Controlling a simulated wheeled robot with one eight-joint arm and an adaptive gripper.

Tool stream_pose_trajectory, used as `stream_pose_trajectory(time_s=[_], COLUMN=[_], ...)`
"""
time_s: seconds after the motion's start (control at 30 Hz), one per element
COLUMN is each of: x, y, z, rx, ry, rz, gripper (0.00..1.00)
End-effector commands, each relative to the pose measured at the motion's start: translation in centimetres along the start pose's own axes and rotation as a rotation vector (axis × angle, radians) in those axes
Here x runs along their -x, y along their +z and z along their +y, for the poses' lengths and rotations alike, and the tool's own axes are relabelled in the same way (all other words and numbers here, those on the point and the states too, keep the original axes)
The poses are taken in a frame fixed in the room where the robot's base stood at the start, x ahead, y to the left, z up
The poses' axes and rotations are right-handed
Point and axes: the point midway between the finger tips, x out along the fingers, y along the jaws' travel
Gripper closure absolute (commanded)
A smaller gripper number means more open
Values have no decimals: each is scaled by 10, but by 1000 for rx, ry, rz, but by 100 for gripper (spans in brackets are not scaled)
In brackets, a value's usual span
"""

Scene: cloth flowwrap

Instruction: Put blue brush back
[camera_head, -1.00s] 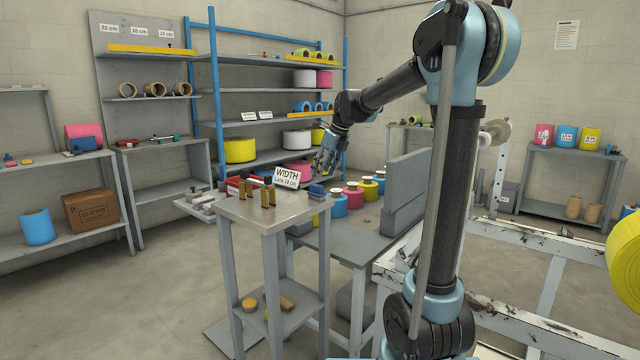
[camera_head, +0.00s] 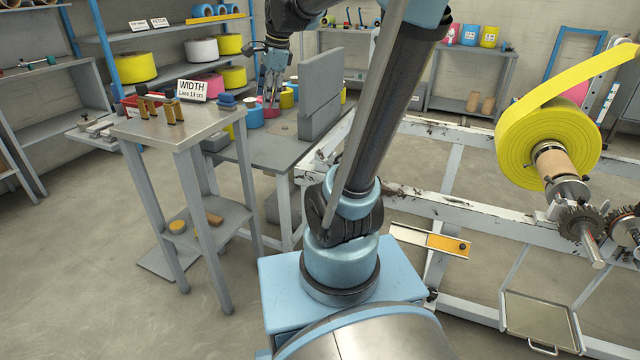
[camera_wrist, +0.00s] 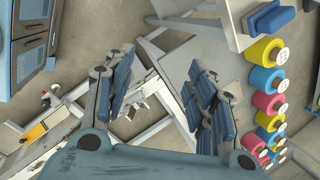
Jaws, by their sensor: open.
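A blue brush (camera_head: 227,102), seen as a small blue block, lies at the right corner of the tall stand's top (camera_head: 150,131), beside the WIDTH sign. In the wrist view the blue brush (camera_wrist: 270,17) is at the upper right, on the stand's grey corner. My gripper (camera_head: 271,88) is to the right of the brush in the head view, in front of the coloured rolls. In the wrist view my gripper (camera_wrist: 158,100) has its blue-padded fingers spread wide with nothing between them. The brush is outside the fingers.
Pink, blue and yellow rolls (camera_wrist: 265,79) stand in a row on the lower bench (camera_head: 270,150). A grey upright panel (camera_head: 318,97) stands at the bench's right. A white sign (camera_head: 192,90) and brown-handled tools (camera_head: 172,112) are on the stand. A large yellow roll (camera_head: 525,140) hangs at right.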

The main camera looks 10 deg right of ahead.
Motion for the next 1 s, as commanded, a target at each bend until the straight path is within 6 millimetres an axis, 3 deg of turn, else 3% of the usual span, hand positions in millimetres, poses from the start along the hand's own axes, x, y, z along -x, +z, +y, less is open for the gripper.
stream_pose_trajectory(time_s=[0.1, 0.37, 0.6, 0.8, 1.0], x=[-8, -36, -74, -99, -107], y=[-18, -51, -76, -88, -92], z=[48, 147, 233, 277, 290], rx=[210, 692, 1122, 1365, 1444], ry=[12, 65, 139, 191, 208], rz=[30, 84, 109, 109, 107], gripper=[49, 49, 49, 49, 49])
